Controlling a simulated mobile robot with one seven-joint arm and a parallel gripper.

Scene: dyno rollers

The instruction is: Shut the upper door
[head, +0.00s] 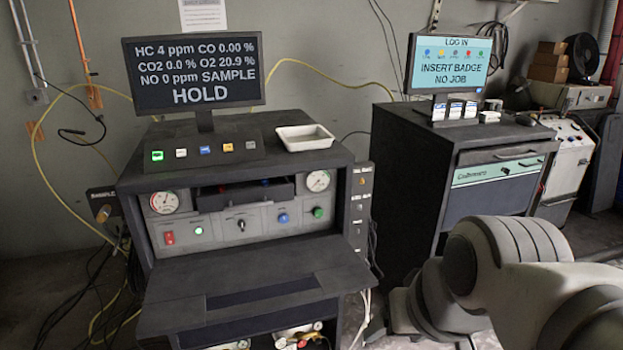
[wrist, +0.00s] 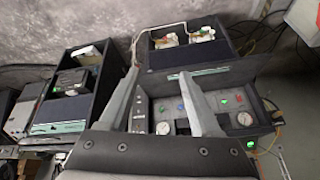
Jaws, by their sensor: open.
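The upper door is most likely the dark flap (head: 255,282) on the front of the left cabinet (head: 140,235). It stands open, folded out nearly flat below the gauge panel (head: 240,215). In the wrist view, which looks turned over, the flap (wrist: 228,72) lies beyond the fingers, with a teal strip along it. My gripper (wrist: 159,73) is open and empty, with its fingers spread over the cabinet front in that view. I cannot tell whether a fingertip touches the flap. The gripper is outside the head view, where only my arm shows at lower right.
A white tray (head: 305,137) and a monitor (head: 193,72) stand on the cabinet. A second dark cabinet (head: 405,175) with a teal-fronted drawer (head: 497,171) stands to the right. Cables (head: 372,305) hang between the cabinets. More cables lie on the floor at left.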

